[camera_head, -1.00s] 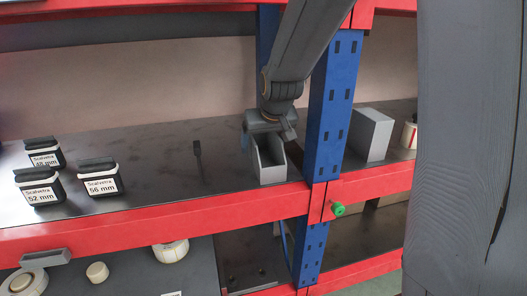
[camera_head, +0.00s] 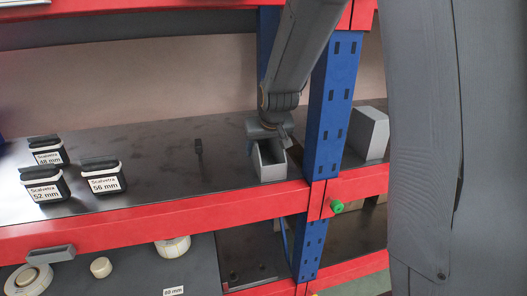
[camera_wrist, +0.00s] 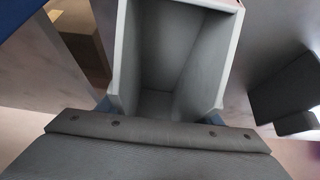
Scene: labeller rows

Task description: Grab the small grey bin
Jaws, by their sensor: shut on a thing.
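The small grey bin (camera_head: 269,163) stands upright on the dark upper shelf, close to the front edge and just left of the blue upright. It is open at the top and looks empty. My gripper (camera_head: 268,132) is at the bin from behind and above. In the wrist view the bin (camera_wrist: 165,60) fills the middle, with its hollow inside showing. My gripper (camera_wrist: 158,112) is shut on the bin; its fingertips are mostly hidden by the bin and the gripper body.
The blue upright (camera_head: 330,115) is close on the right, with a larger grey block (camera_head: 368,133) beyond it. A thin dark tool (camera_head: 199,152) stands to the left. Black labelled boxes (camera_head: 103,177) are at the far left.

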